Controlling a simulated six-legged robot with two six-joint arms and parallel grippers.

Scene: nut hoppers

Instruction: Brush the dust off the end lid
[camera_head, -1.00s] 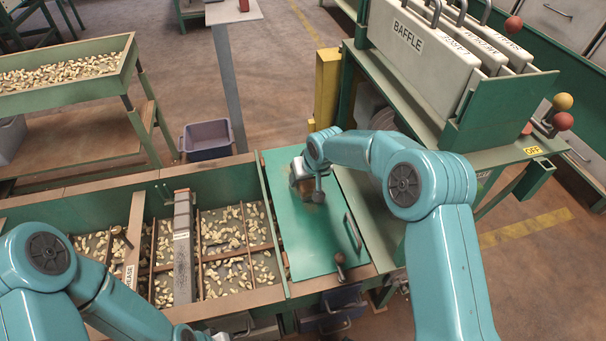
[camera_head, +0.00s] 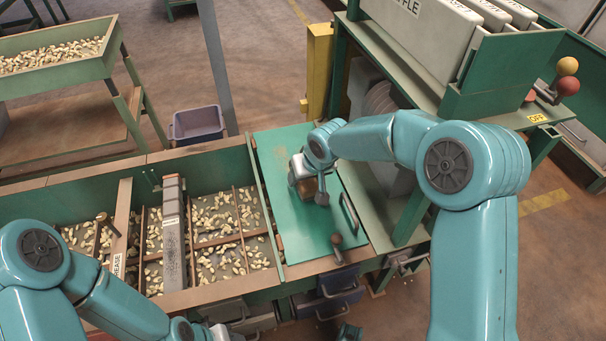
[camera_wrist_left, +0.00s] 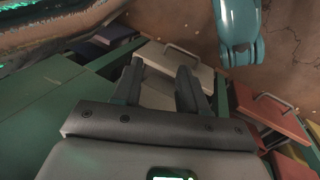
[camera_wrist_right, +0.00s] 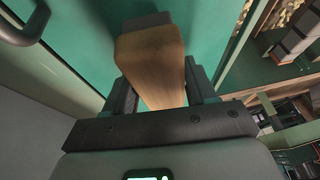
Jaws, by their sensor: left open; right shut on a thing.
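The end lid (camera_head: 275,175) is a flat green plate closing the right end of the nut hopper, with a bar handle on its right side. My right gripper (camera_wrist_right: 157,85) is shut on a wooden brush (camera_wrist_right: 150,62). In the head view the brush (camera_head: 308,188) is over the lid's middle, partly hidden by my wrist; I cannot tell whether its bristles touch. My left gripper (camera_wrist_left: 160,88) is open and empty in the left wrist view, away from the lid.
Open hopper bays (camera_head: 215,240) with nuts lie left of the lid. A ball-topped lever (camera_head: 336,240) stands at its near edge. A green rack of baffle plates (camera_head: 430,40) and a yellow post (camera_head: 318,70) stand right and behind. A bin (camera_head: 197,125) sits on the floor.

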